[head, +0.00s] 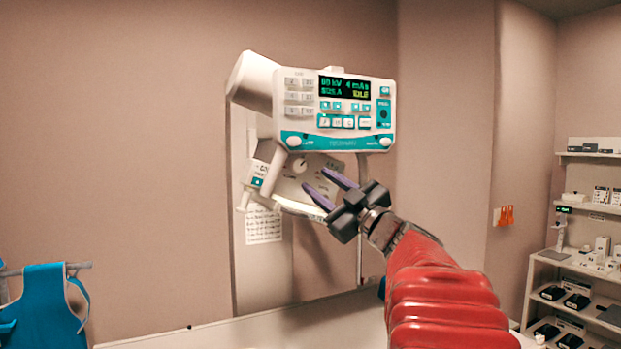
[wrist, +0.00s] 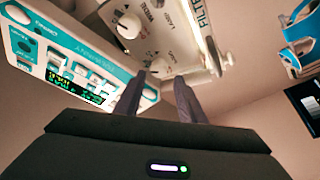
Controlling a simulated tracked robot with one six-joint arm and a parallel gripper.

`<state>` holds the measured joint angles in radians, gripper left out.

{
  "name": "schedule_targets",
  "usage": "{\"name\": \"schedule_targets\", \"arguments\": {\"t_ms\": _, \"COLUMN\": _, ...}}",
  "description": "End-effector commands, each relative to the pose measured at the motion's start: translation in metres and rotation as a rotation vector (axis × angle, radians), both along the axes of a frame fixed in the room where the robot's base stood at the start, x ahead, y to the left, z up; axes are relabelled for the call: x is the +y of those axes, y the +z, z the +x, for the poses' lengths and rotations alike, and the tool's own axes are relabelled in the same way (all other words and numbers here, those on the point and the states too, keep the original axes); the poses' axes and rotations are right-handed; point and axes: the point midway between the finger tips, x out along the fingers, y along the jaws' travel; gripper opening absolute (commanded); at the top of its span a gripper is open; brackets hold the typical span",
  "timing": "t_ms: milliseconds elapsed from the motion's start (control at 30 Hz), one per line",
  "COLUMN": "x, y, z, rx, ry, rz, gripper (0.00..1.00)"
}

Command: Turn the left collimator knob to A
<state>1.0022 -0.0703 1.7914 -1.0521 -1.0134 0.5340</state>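The collimator face (head: 318,178) is below the tube's control panel, with a white round knob (head: 299,165) at its upper left in the head view. My gripper (head: 315,179) is in front of the face and hides part of it, its two purple fingers apart. In the wrist view the face is upside down, with a large white knob (wrist: 130,26) and a smaller white knob (wrist: 160,68). The open fingers (wrist: 158,77) have their tips by the smaller knob, with nothing seen between them. I cannot tell contact, or the knobs' settings.
The control panel (head: 340,108) with a lit display overhangs the collimator. A paper sheet (head: 263,224) hangs at its lower left. A blue apron (head: 45,310) hangs far left, and stocked shelves (head: 580,250) stand right.

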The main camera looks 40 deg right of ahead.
Motion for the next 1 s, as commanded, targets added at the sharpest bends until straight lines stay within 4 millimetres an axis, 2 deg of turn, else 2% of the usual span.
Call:
{"name": "schedule_targets", "arguments": {"t_ms": 200, "x": 0.003, "y": -0.013, "z": -0.037, "rx": 0.001, "ry": -0.004, "rz": -0.001, "gripper": 0.36}}
{"name": "schedule_targets", "arguments": {"t_ms": 400, "x": 0.006, "y": -0.020, "z": -0.057, "rx": 0.000, "ry": 0.000, "rz": -0.001, "gripper": 0.36}}
{"name": "schedule_targets", "arguments": {"t_ms": 833, "x": 0.007, "y": -0.023, "z": -0.061, "rx": 0.000, "ry": 0.001, "rz": 0.002, "gripper": 0.36}}
{"name": "schedule_targets", "arguments": {"t_ms": 1000, "x": 0.009, "y": -0.024, "z": -0.061, "rx": -0.021, "ry": 0.026, "rz": 0.092, "gripper": 0.36}}
